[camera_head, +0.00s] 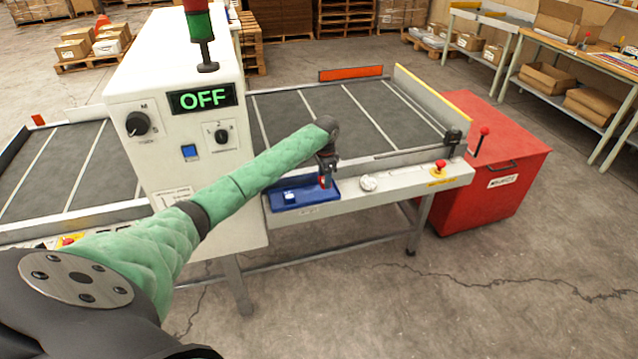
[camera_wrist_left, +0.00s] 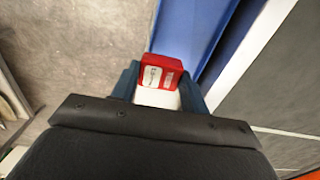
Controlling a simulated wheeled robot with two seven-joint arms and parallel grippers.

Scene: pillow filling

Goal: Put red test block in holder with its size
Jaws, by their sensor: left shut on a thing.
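My left gripper (camera_head: 325,178) reaches down over the right part of a blue tray-like holder (camera_head: 308,198) on the front edge of the machine. It is shut on a red block (camera_head: 322,181), of which only a little shows there. In the left wrist view the red block (camera_wrist_left: 161,72) has white label patches and sits between the fingertips (camera_wrist_left: 160,82), with a white part below it. The blue holder (camera_wrist_left: 201,50) is beside and behind it; I cannot tell if they touch. A small white-topped item (camera_head: 289,196) is in the holder's left part. My right gripper is out of view.
A white control cabinet (camera_head: 180,80) showing OFF stands left of the holder. A conveyor (camera_head: 330,115) runs behind it. A round white item (camera_head: 369,184) and a red button (camera_head: 440,166) are on the front rail. A red bin (camera_head: 505,165) stands at right.

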